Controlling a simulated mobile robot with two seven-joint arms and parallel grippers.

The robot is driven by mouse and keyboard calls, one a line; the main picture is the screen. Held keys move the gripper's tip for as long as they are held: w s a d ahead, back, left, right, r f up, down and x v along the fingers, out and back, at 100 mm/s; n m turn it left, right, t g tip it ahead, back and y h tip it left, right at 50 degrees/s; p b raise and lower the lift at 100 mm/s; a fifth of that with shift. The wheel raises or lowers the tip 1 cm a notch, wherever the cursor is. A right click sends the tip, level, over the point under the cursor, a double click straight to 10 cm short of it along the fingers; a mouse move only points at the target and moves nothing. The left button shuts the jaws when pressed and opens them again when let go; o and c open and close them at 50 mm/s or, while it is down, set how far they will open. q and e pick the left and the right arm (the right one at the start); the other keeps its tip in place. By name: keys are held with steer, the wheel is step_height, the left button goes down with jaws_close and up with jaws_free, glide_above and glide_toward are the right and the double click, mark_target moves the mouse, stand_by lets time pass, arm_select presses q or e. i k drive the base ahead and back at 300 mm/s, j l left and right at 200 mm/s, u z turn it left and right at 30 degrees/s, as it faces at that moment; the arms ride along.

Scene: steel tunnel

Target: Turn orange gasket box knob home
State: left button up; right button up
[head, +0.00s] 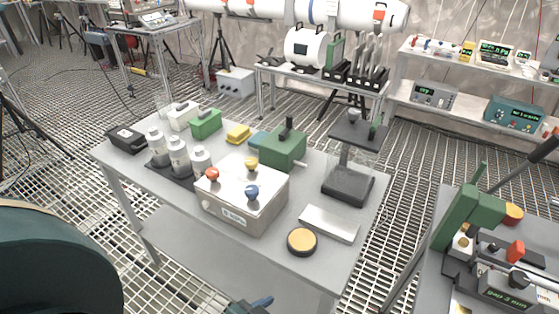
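A grey box (237,207) with a pale top stands at the front middle of the grey table, with a small label on its front. Three round knobs are on its top: an orange-red one (212,174) at the left, a yellow one (251,164) at the back and a blue one (252,192) at the front right. The label is too small to read, and the orange knob's turn angle cannot be told. Neither of my grippers can be made out, and nothing touches the knobs.
Around the box are white-capped cylinders (178,152), a green box (283,147), a dark stand (348,184), a pale flat block (329,224) and a yellow-topped disc (302,241). A small dark blue part (252,304), unclear, shows below the table's front edge. Another bench with green equipment (467,217) stands right.

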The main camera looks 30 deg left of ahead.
mark_target(212, 174)
steer(key=u, duration=1.35)
